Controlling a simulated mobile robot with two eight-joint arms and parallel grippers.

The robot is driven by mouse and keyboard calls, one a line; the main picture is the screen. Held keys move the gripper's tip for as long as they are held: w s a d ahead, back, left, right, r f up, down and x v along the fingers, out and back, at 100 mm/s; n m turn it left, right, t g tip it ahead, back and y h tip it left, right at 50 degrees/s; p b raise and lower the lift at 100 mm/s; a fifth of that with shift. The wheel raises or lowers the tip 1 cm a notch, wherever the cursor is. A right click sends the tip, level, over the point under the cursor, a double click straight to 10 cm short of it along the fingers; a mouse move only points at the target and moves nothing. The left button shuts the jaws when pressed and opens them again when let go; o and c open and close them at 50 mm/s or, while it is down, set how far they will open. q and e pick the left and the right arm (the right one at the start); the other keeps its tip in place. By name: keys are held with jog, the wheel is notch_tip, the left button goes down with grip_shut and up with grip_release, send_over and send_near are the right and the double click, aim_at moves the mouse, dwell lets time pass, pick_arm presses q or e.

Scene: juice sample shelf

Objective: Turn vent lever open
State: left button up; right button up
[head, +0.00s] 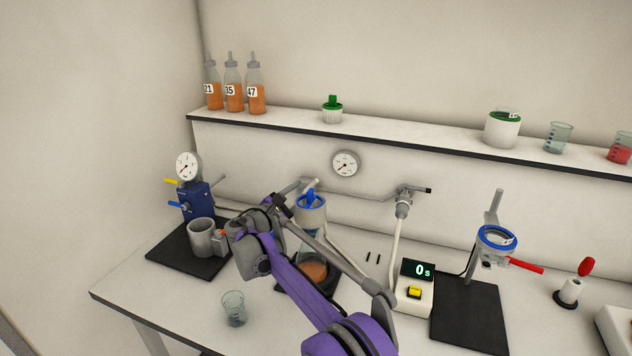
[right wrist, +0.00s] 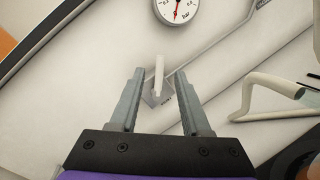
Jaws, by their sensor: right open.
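The vent lever is a short white handle (right wrist: 159,76) on a small grey labelled base, at the left end of a wall pipe. In the right wrist view it stands upright in the picture between my two fingers. In the head view a pale handle (head: 312,185) shows beside my gripper, partly hidden. My right gripper (right wrist: 160,74) is open, with one finger on each side of the lever and a visible gap on both sides. In the head view my right gripper (head: 297,189) is partly hidden by its own arm. My left gripper is not in view.
A pressure gauge (head: 346,163) is on the wall above the pipe. A blue-rimmed vessel (head: 311,212) stands close beside my gripper. A grey mug (head: 202,237) and an empty beaker (head: 233,308) are near my arm. A timer box (head: 414,292) stands to the right.

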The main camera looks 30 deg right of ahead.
aim_at(314, 183)
jog(key=x, duration=0.7)
jog(key=shift+w+d+p, duration=0.15)
jog(key=shift+d+p, duration=0.15)
jog(key=shift+p, duration=0.1)
grip_shut()
dwell(0.9)
